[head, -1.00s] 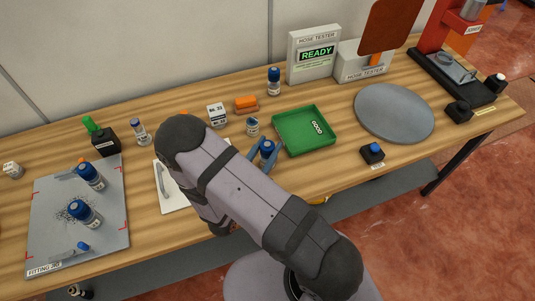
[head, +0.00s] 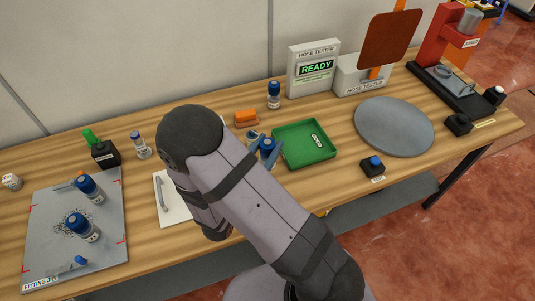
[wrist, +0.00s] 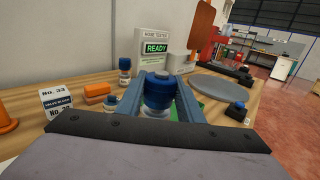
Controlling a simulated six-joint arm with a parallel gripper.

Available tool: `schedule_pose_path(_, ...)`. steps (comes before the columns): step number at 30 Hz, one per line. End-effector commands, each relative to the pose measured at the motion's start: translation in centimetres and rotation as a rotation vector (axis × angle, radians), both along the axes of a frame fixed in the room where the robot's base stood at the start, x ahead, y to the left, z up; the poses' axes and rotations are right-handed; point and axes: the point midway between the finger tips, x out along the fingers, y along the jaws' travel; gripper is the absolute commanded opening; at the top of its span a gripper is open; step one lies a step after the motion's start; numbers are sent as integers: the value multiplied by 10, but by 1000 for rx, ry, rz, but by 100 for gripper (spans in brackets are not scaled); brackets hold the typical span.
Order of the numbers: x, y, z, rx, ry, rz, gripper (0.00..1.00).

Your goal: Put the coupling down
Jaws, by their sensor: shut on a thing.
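My gripper (wrist: 161,78) is shut on a coupling (wrist: 158,95) with a blue cap and a paler lower body, held upright between two blue fingers. In the head view, my gripper (head: 267,152) and the held coupling (head: 267,145) are just left of the green tray (head: 322,156), which bears the word GOOD. A second, blue-topped coupling (head: 252,135) stands close behind and left, partly hidden by my gripper. Another coupling (head: 274,95) stands by the hose tester. I cannot tell whether the held coupling touches the table.
The fitting mat (head: 40,245) at the left holds two more blue-capped fittings. An orange block (head: 245,117) lies behind my gripper. The hose tester (head: 314,68) reads READY. A round grey plate (head: 395,126) and a blue button (head: 374,161) are right of the tray.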

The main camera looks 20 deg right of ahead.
Motion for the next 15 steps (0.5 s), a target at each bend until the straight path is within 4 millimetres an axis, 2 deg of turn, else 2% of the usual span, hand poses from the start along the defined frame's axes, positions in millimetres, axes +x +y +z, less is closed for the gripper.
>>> schedule_pose_path(1,0,0,8,0,-6,0,0)
schedule_pose_path(6,0,0,23,0,-4,0,0)
schedule_pose_path(15,0,0,32,-1,-1,0,0)
